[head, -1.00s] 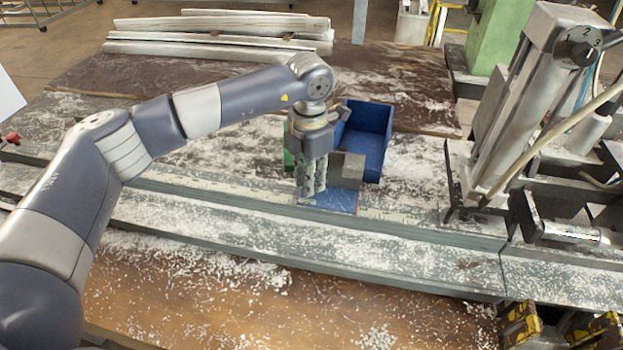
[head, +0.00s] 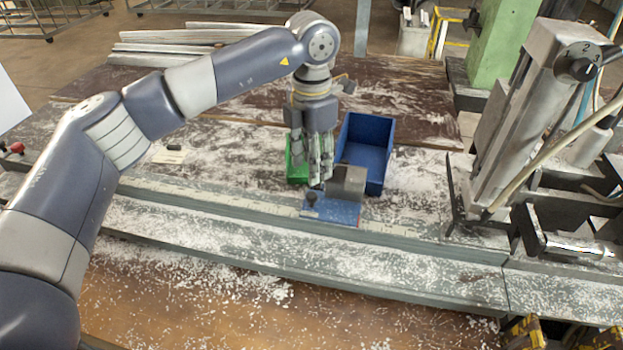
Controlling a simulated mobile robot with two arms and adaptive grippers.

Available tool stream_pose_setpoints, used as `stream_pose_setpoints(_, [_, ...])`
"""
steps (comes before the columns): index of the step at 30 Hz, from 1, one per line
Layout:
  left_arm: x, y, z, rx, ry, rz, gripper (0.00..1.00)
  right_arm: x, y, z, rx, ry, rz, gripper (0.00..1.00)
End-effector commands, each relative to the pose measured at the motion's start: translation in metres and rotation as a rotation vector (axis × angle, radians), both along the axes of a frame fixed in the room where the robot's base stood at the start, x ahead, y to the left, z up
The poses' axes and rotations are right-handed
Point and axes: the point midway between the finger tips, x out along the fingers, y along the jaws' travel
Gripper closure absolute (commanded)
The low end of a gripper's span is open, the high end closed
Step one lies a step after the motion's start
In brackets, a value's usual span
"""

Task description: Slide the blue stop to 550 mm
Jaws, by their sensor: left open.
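The blue stop (head: 338,210) sits on the scale rail (head: 225,202) right of the middle of the rail. It has a grey metal block (head: 347,181) on it and a dark knob (head: 311,198) at its left end. My left gripper (head: 318,183) is open, pointing down just above and behind the knob, and holds nothing. Its fingers hide part of the area behind the stop. The scale's numbers are too small to read. My right gripper is not in view.
A blue bin (head: 366,150) stands behind the stop, and a green bin (head: 297,170) is partly hidden by my gripper. A clamp machine (head: 525,120) stands at the right. Metal profiles (head: 190,45) lie at the back. White chips cover the bench.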

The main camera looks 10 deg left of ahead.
Motion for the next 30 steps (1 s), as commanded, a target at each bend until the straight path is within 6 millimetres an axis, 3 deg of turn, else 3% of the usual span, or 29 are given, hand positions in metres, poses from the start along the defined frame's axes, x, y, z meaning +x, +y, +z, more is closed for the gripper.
stream_pose_setpoints(3, [0.000, 0.000, 0.020, 0.001, -0.002, 0.000, 0.59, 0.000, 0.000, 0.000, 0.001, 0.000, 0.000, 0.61])
stream_pose_setpoints(7, [0.000, 0.000, 0.032, 0.000, 0.000, 0.000, 0.59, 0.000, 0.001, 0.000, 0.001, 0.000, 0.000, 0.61])
stream_pose_setpoints(23, [0.000, 0.000, 0.037, 0.000, 0.001, 0.000, 0.59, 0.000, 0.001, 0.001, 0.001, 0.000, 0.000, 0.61])
stream_pose_setpoints(26, [0.000, 0.000, 0.046, 0.001, 0.001, 0.000, 0.59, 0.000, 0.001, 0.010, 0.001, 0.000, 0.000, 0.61])
stream_pose_setpoints(30, [0.000, 0.000, 0.073, 0.000, 0.000, 0.000, 0.59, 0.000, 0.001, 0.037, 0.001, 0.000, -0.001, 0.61])
